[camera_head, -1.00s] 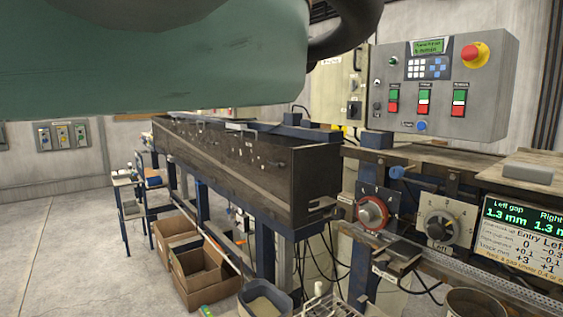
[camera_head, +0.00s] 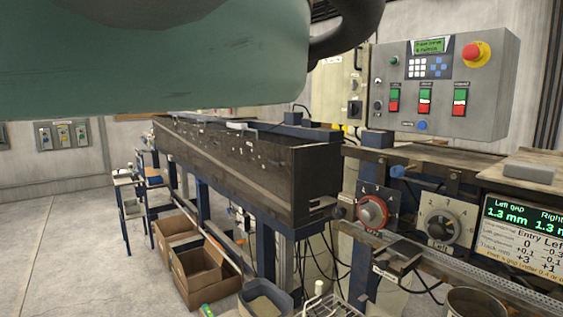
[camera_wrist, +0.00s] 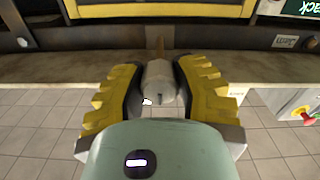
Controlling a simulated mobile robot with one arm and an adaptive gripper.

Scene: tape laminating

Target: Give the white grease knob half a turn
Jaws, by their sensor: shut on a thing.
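The white grease knob (camera_wrist: 158,82) is in the middle of the wrist view, a pale rounded cylinder on a thin brownish stem. My gripper (camera_wrist: 159,70) has its yellow ridged fingers on either side of the knob and is shut on it. The knob's near end and the contact faces are partly hidden by the fingers and the green wrist body. In the head view neither the gripper nor this knob can be made out; my green arm covers the upper left.
A long dark trough (camera_head: 240,165) runs along the machine. A control box (camera_head: 440,85) with a red stop button stands behind the red-ringed dial (camera_head: 372,212) and grey dial (camera_head: 440,222). Cardboard boxes (camera_head: 195,268) sit on the floor below. Open floor lies at left.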

